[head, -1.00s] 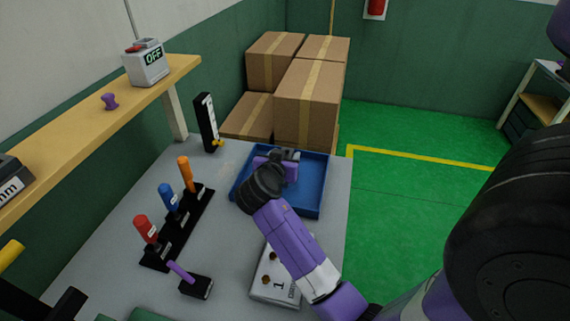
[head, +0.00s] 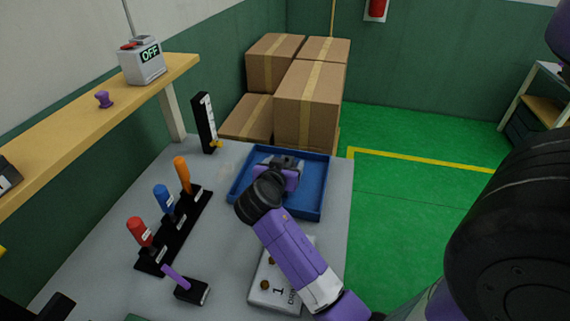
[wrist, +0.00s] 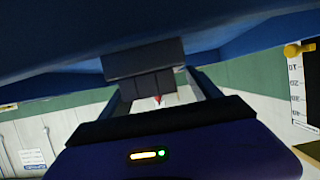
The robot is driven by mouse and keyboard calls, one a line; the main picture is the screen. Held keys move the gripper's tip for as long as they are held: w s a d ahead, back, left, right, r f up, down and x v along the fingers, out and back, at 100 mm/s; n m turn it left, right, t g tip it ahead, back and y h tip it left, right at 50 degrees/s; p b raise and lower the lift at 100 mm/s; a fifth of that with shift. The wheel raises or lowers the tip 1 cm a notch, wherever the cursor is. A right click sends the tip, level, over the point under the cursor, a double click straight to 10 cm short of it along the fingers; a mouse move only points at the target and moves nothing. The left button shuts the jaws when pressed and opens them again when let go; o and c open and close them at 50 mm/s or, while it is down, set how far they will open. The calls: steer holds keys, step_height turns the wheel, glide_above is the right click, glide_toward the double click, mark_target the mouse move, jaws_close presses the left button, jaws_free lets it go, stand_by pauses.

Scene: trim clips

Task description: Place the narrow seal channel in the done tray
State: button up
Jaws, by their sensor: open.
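The blue tray (head: 318,190) lies at the far right corner of the grey table; I take it for the done tray. My gripper (head: 288,162) is over or inside the tray, toward its far side. In the wrist view my gripper (wrist: 152,75) is open, with dark blue tray surface (wrist: 60,45) close above it in the picture. I cannot make out the narrow seal channel for sure in either view. My wrist and forearm hide part of the tray. A faint pale patch lies on the table just left of the tray, too unclear to name.
A black rack (head: 172,235) with red, blue and orange-handled tools stands left of my arm. An upright black gauge (head: 206,125) stands behind. Cardboard boxes (head: 305,95) are stacked beyond.

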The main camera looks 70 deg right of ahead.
steer(key=shift+r, duration=0.25)
steer(key=b+v, duration=0.1)
steer(key=v, duration=1.1)
steer(key=shift+f, duration=0.15)
steer(key=shift+s, duration=0.1)
